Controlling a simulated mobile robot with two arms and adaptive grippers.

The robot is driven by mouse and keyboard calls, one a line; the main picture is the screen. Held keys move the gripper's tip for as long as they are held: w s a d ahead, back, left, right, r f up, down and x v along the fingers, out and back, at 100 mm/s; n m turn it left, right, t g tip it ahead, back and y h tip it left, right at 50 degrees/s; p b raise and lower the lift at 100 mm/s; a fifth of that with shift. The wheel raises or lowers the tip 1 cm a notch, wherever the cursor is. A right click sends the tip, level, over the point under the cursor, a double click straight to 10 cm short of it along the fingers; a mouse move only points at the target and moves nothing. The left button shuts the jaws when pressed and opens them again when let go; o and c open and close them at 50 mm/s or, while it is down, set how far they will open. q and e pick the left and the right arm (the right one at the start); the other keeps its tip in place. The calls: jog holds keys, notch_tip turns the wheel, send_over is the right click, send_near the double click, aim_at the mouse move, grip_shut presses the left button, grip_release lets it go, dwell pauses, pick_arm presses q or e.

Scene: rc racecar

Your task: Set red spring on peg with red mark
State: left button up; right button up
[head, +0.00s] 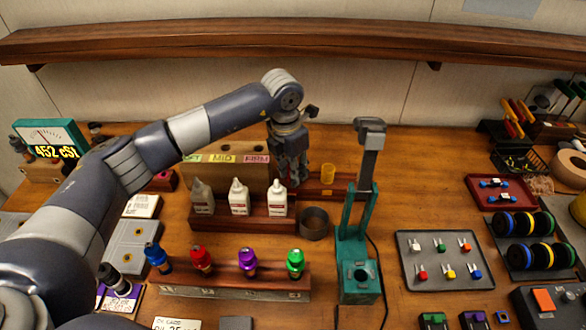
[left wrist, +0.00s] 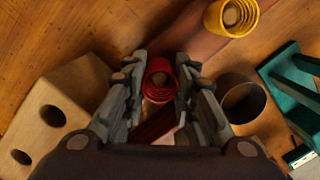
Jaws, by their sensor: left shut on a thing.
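The red spring (left wrist: 158,92) is between the fingers of my left gripper (left wrist: 160,84) in the left wrist view. The gripper is shut on it. A round, pale peg top shows inside the coil, so the spring appears to be around a peg; how far down it sits cannot be told. In the head view my left gripper (head: 291,178) points down at the left part of a low reddish wooden rack (head: 320,192), and hides the red spring. A yellow spring (head: 328,174) stands on the same rack, around another peg. The red mark cannot be made out. My right gripper is not in view.
A wooden block with holes and coloured labels (head: 225,172) stands left of the gripper. White bottles (head: 238,197) on a stand and a dark round cup (head: 314,223) are in front. A teal press (head: 358,245) stands to the right.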

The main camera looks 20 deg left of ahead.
pick_arm(q)
jog(key=o, duration=0.8)
jog(key=r, duration=0.4)
jog(key=s+r, duration=0.1)
jog(key=r, duration=0.7)
jog(key=shift+s+a, duration=0.15)
jog(key=shift+a, duration=0.25)
jog(key=shift+f, duration=0.1)
